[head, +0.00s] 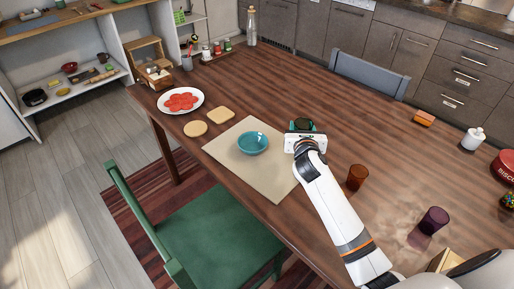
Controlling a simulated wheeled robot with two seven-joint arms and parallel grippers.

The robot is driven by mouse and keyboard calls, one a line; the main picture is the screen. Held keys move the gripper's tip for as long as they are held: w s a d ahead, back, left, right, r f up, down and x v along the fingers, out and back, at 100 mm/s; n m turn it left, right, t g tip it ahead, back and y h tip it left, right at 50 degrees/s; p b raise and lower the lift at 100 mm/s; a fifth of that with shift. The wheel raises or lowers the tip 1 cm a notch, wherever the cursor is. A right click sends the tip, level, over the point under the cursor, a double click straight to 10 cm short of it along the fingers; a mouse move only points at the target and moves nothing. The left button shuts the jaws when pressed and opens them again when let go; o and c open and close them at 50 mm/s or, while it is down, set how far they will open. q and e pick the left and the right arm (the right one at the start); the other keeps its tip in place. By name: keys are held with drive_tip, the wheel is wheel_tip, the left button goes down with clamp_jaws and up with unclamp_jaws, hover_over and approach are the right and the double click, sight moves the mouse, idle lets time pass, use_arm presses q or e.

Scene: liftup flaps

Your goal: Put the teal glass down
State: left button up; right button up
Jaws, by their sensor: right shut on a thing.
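My right gripper (304,134) reaches out over the table, just right of the teal bowl and near the right edge of the beige placemat. It is shut on the teal glass (303,124), which shows as a dark teal shape at the gripper's far end. Most of the glass is hidden by the gripper, and I cannot tell whether it touches the table. The teal bowl (252,143) sits on the beige placemat (234,165). My left gripper is not in view.
An amber glass (356,177) and a purple glass (433,221) stand right of my arm. A green chair (210,230) stands in front. The table beyond my gripper is clear.

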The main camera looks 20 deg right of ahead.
drive_tip(key=f, duration=0.2)
drive_tip(key=f+b, duration=0.1)
drive_tip(key=f, duration=0.2)
drive_tip(key=shift+s+f, duration=0.2)
drive_tip(key=shift+f, duration=0.05)
drive_tip(key=shift+f+b, duration=0.6)
drive_tip(key=shift+f, duration=1.25)
drive_tip(key=shift+f, duration=0.15)
drive_tip(key=o, duration=1)
drive_tip(key=shift+r, duration=0.2)
drive_tip(key=p+v, duration=0.1)
drive_tip(key=v, duration=1.1)
